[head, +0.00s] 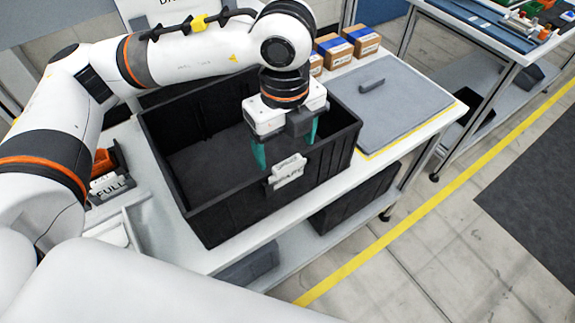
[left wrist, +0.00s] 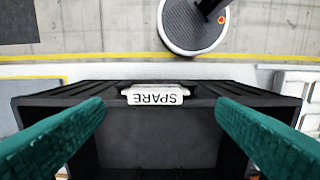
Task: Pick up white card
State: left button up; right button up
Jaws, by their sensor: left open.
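A white card marked SPARE (head: 287,172) sits at the rim of the near wall of a black crate (head: 225,215). In the left wrist view the card (left wrist: 156,96) shows upside down at the crate's edge, midway between the fingers. My left gripper (head: 285,146) is open, its green fingers pointing down over the crate, close to the card and on either side of it. The fingers (left wrist: 160,112) do not touch the card in the wrist view. My right gripper is out of view.
The crate stands on a white table (head: 165,235). A FULL card (head: 110,187) stands in a dark holder at left. A grey mat (head: 395,105) with a small dark block (head: 372,86) lies at right, with cardboard boxes (head: 361,40) behind it.

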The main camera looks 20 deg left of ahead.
aim_at(289, 165)
pick_arm(q)
jog(key=f, duration=0.1)
jog(key=f+p, duration=0.1)
jog(key=f, duration=0.2)
jog(key=shift+w+d+f+p, duration=0.1)
jog(key=shift+d+f+p, duration=0.1)
jog(key=shift+d+p, duration=0.1)
jog(key=shift+f, duration=0.25)
jog(key=shift+c, duration=0.8)
jog(key=c, duration=0.9)
